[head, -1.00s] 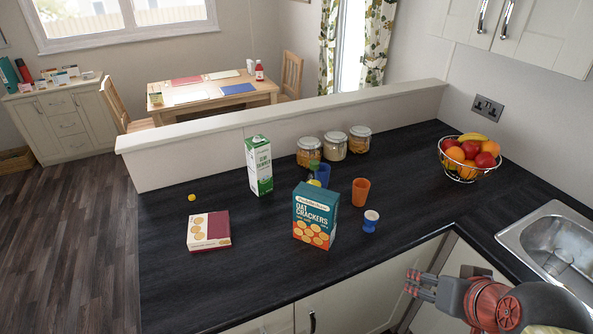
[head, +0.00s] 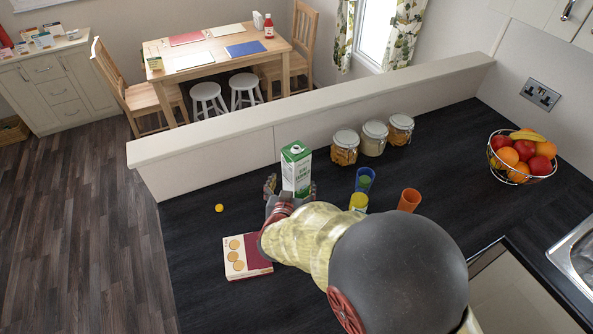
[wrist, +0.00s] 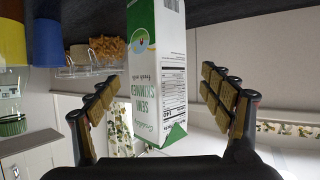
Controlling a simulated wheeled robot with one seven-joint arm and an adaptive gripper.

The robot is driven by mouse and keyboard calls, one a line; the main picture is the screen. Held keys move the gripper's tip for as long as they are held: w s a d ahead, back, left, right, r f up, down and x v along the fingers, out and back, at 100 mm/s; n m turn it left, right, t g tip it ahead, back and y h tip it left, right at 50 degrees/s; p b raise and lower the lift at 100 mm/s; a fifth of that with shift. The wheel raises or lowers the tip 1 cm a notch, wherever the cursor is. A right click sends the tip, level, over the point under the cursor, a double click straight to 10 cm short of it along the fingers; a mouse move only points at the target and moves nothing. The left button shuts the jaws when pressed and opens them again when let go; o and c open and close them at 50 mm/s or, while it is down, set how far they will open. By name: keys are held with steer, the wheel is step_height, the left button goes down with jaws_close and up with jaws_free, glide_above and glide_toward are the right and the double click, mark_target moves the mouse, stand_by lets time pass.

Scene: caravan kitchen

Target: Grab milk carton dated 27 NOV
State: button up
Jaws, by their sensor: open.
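The milk carton (head: 296,170) is green and white with a gabled top. It stands upright on the dark counter near the low partition. In the wrist view the carton (wrist: 158,70) appears upside down, with "semi skimmed" lettering and a printed panel; I cannot read a date on it. My gripper (head: 290,193) is at the carton, on its near side. In the wrist view my gripper (wrist: 160,105) is open, one finger on each side of the carton, with visible gaps on both sides.
A flat red-and-cream box (head: 247,258) lies left of my arm. A yellow cup (head: 358,202), blue cup (head: 365,179) and orange cup (head: 409,200) stand right of the carton. Glass jars (head: 374,138) line the partition (head: 320,100). A small yellow ball (head: 219,208) lies at left.

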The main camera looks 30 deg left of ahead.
steer(key=x, duration=0.3)
steer(key=b+x, duration=0.1)
steer(key=x, duration=0.2)
steer(key=shift+w+d+f, duration=0.1)
steer(key=shift+w+f, duration=0.15)
steer(key=shift+f, duration=0.1)
steer(key=shift+c, duration=0.8)
steer(key=c, duration=1.4)
